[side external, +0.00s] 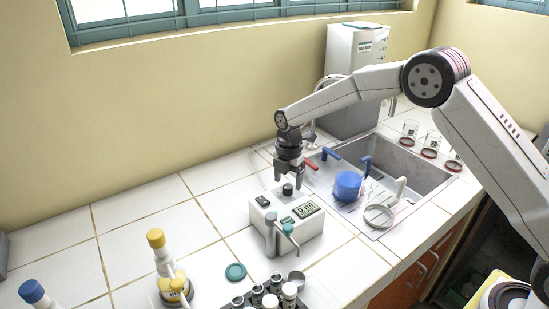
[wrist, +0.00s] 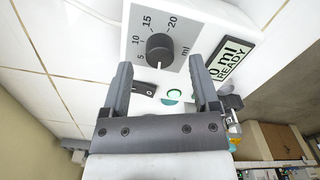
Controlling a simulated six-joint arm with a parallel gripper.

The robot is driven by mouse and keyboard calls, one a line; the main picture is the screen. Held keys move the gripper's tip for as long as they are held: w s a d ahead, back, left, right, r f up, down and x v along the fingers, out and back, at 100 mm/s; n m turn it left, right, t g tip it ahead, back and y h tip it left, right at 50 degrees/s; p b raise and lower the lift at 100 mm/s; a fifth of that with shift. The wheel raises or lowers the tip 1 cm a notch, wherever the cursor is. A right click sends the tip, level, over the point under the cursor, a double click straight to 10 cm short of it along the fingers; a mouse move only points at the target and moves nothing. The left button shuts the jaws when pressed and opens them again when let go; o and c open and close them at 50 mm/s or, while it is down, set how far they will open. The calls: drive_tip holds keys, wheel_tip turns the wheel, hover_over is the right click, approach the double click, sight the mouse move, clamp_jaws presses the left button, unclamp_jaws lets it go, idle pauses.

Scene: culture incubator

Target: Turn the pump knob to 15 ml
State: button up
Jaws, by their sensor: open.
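The pump (side external: 290,222) is a white box on the tiled counter, with a display (side external: 306,211) reading 0 ml. Its black round knob (side external: 287,189) is on the top face, and my gripper (side external: 289,177) is just above it, pointing down. In the wrist view, the knob (wrist: 159,48) sits beside printed marks 5, 10, 15 and 20 ml. A small pale mark on the knob seems to point down in the picture, before the 5. The display (wrist: 230,60) there reads 0 ml READY. My gripper (wrist: 164,72) is open and empty, its fingers apart from the knob.
A black switch (wrist: 144,89) and a green-ringed button (wrist: 174,92) are near the knob. A sink (side external: 415,170) with a blue container (side external: 347,186) lies to the right. A vial rack (side external: 268,297) and yellow-capped bottle (side external: 168,265) stand in front. The left counter is mostly clear.

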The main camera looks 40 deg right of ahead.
drive_tip(key=shift+f, duration=1.2)
clamp_jaws()
